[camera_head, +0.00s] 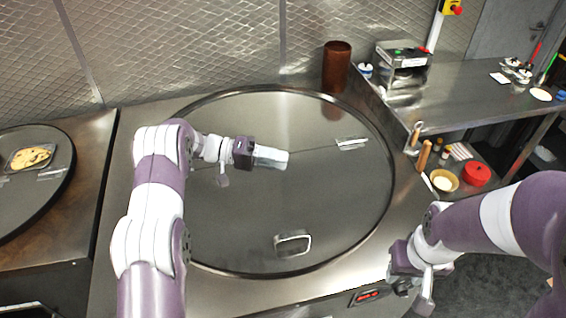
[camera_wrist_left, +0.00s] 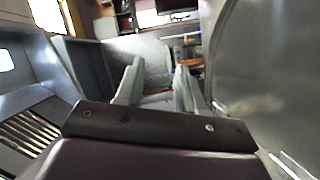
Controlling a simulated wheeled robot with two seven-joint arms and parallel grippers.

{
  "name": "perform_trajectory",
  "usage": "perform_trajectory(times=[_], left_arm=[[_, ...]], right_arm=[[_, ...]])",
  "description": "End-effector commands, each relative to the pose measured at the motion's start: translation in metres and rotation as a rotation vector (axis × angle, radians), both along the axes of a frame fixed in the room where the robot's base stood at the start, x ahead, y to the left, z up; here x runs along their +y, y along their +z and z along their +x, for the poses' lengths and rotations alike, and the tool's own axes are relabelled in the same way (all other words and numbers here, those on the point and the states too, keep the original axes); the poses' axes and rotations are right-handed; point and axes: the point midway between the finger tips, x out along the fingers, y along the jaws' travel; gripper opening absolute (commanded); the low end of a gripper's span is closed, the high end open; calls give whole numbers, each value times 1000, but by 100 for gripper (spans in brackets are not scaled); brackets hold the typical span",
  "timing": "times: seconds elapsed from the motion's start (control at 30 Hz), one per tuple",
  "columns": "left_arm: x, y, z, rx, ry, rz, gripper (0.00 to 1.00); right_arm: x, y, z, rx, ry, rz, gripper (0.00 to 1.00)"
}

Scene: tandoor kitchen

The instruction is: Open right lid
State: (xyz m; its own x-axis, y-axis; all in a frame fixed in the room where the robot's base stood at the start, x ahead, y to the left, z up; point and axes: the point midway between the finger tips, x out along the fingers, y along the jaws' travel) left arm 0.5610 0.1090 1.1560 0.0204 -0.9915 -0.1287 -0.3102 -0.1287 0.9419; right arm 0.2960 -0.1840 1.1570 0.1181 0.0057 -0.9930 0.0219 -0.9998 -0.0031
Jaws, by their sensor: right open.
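The right lid (camera_head: 330,205) is a large round steel disc lying flat in the counter, with a thin seam across it. A loop handle (camera_head: 292,244) sits near its front edge, and a small bright fitting (camera_head: 351,144) near its back right. My left gripper (camera_head: 286,159) is above the lid's middle, behind the front handle and pointing right. The left wrist view shows its two fingers (camera_wrist_left: 157,88) apart with nothing between them. My right gripper (camera_head: 399,268) is at the lid's front right, over the counter edge, apart from the handle. It is open; its fingertips are hard to make out.
A left lid (camera_head: 60,175) carries a tray (camera_head: 32,158) of food. A brown cylinder (camera_head: 336,66) stands behind the right lid. A steel side table (camera_head: 465,90) on the right has a shelf with a red pot (camera_head: 476,174) and a bowl (camera_head: 444,181).

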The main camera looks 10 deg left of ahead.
Motion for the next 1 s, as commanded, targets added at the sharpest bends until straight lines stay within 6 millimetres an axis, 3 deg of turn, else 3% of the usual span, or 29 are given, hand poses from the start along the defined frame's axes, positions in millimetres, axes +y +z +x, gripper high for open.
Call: perform_trajectory(times=[0.1,0.3,0.4,0.57,1.0], left_arm=[[33,-4,0,-3,5,0,38],[83,4,-1,-4,4,1,38],[98,9,-1,-2,2,0,38],[107,13,-2,-1,1,0,38],[106,13,-2,-36,-2,2,38]], right_arm=[[0,-23,0,0,0,0,43],[0,-41,0,1,0,0,43],[0,-45,0,1,0,0,43],[0,-46,0,0,0,0,43],[0,-45,0,0,0,0,43]])
